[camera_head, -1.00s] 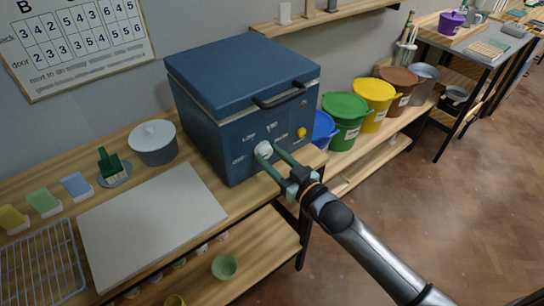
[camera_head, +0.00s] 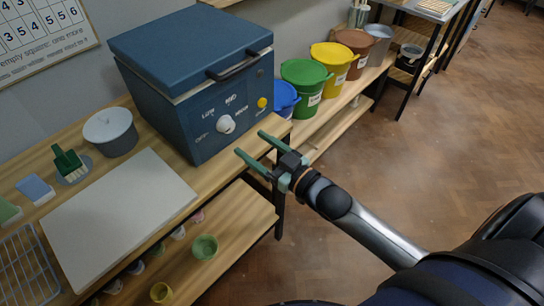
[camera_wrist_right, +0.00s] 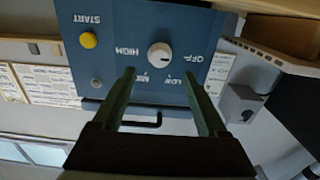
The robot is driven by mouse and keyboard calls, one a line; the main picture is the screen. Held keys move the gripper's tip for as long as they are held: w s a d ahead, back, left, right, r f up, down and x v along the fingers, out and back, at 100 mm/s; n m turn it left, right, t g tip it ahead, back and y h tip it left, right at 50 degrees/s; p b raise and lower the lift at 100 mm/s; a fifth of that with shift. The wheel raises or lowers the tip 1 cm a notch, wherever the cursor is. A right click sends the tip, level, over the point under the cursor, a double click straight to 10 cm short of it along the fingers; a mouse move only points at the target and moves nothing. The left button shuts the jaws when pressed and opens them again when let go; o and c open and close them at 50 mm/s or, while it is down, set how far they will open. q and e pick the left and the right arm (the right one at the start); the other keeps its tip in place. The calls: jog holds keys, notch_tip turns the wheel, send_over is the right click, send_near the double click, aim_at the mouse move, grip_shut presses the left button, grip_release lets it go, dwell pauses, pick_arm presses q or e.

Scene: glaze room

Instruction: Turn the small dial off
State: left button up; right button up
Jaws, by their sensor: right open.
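The small dial (camera_head: 226,124) is a white round knob on the front of the blue kiln-like box (camera_head: 178,120), with OFF, LOW, MED and HIGH printed around it. It also shows in the right wrist view (camera_wrist_right: 160,56), where the labels appear upside down. I cannot tell for certain which label the dial points to. My right gripper (camera_head: 252,144) is open and empty, its green fingers apart and pointing toward the box, clear of the dial. In the right wrist view the dial appears beyond and between the fingertips (camera_wrist_right: 159,73). My left gripper is not in view.
A yellow START button (camera_head: 262,102) sits right of the dial. A dark handle (camera_head: 235,66) juts from the lid. Several coloured buckets (camera_head: 304,86) stand right. Floor at right is clear.

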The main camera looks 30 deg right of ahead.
jog(key=shift+v, duration=2.7)
jog(key=s+a+f+m+g+h, duration=0.1)
jog(key=s+f+g+h, duration=0.1)
jog(key=s+f, duration=0.4)
jog(key=s+a+f+m+g+h, duration=0.1)
jog(key=s+f+g, duration=0.4)
jog(key=f, duration=1.1)
jog(key=shift+s+a+g+h+p, duration=0.35)
jog(key=shift+s+a, duration=0.3)
jog(key=shift+s, duration=0.5)
jog(key=shift+f, duration=0.1)
